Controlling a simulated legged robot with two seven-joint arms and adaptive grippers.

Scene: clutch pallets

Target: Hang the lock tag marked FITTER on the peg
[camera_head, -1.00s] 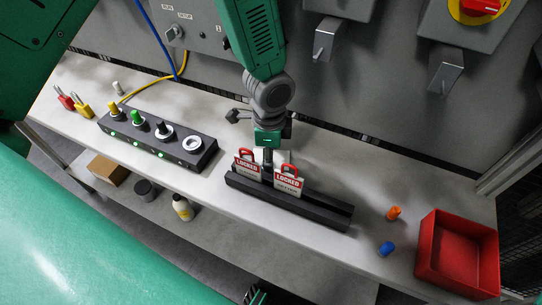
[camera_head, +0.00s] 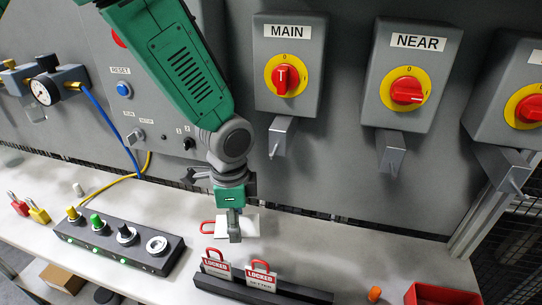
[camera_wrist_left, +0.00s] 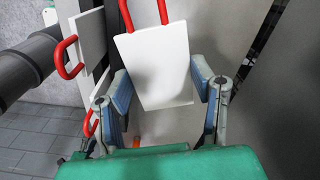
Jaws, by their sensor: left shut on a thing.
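My left gripper (camera_head: 235,229) is shut on a white tag (camera_head: 252,226) with a red shackle, held above and behind the black rack. In the left wrist view the held tag (camera_wrist_left: 160,65) shows a blank white face between the fingers (camera_wrist_left: 162,92), shackle up; its marking is hidden. Two more tags marked LOCKED, a left one (camera_head: 216,268) and a right one (camera_head: 261,279), stand in the black rack (camera_head: 300,291); their lower lines are too small to read surely. Grey brackets with pegs hang under the MAIN switch (camera_head: 279,137) and the NEAR switch (camera_head: 391,153). My right gripper is out of view.
A third bracket (camera_head: 502,165) hangs at the right. On the bench are a black control box (camera_head: 120,245), red and yellow padlocks (camera_head: 38,213), an orange plug (camera_head: 374,293) and a red bin (camera_head: 440,294). A blue hose runs down the panel at left.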

